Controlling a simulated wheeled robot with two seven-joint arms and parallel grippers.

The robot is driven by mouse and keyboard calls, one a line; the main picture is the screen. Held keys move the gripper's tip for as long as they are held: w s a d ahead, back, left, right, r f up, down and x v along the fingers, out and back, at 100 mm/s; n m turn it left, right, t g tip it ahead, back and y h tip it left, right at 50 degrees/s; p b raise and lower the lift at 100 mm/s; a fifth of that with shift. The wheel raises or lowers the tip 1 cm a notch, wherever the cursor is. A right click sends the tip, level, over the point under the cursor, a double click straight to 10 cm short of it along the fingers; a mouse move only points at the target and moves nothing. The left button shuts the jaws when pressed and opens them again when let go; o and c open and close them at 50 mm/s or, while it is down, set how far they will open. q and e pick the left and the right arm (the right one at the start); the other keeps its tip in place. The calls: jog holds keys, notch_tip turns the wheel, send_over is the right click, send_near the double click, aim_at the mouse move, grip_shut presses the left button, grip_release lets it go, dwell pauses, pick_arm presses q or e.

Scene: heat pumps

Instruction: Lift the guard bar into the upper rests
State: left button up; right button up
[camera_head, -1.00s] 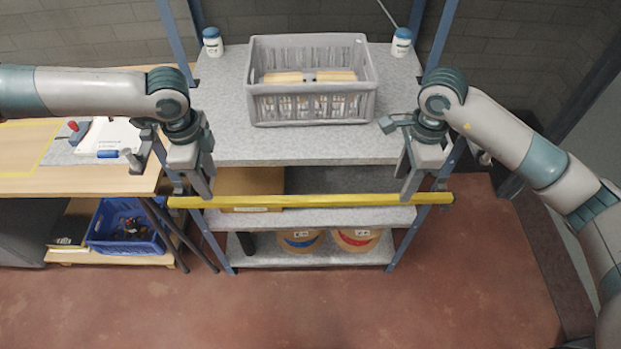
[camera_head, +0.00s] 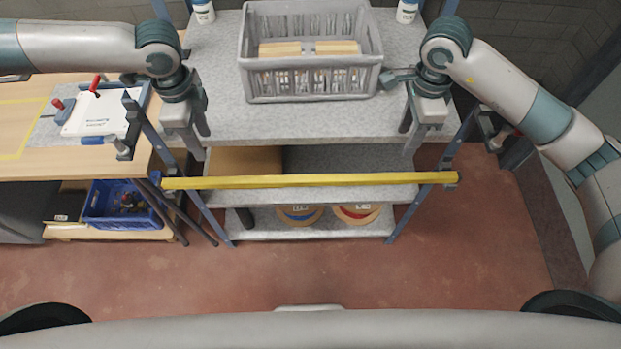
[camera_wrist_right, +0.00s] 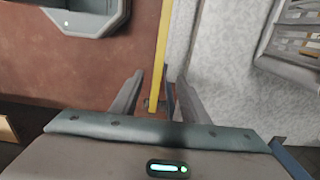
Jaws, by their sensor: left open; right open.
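The yellow guard bar (camera_head: 310,181) lies level across the front of the shelf rack, its ends at the two blue posts, below the top shelf's front edge. A hooked bracket (camera_head: 122,148) on the left and another (camera_head: 491,140) on the right sit higher than the bar; these look like the upper rests. My left gripper (camera_head: 193,150) is open and empty, above the bar's left part. My right gripper (camera_head: 411,148) is open above its right part. In the right wrist view the bar (camera_wrist_right: 160,55) runs between the open fingers (camera_wrist_right: 157,95); contact cannot be told.
A grey crate (camera_head: 310,92) stands on the top shelf (camera_head: 215,110), with white jars (camera_head: 204,12) behind. A wooden workbench (camera_head: 60,172) with a blue bin (camera_head: 97,215) below is at left. The red floor (camera_head: 330,270) in front is clear.

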aim_at(221, 180)
pick_arm(q)
notch_tip(221, 180, down, 17)
jog(key=shift+f, duration=0.1)
pick_arm(e)
notch_tip(221, 180, down, 17)
jog(key=shift+f, duration=0.1)
pick_arm(q)
jog(key=shift+c, duration=0.5)
pick_arm(e)
jog(key=shift+c, duration=0.5)
pick_arm(q)
grip_shut()
pick_arm(e)
grip_shut()
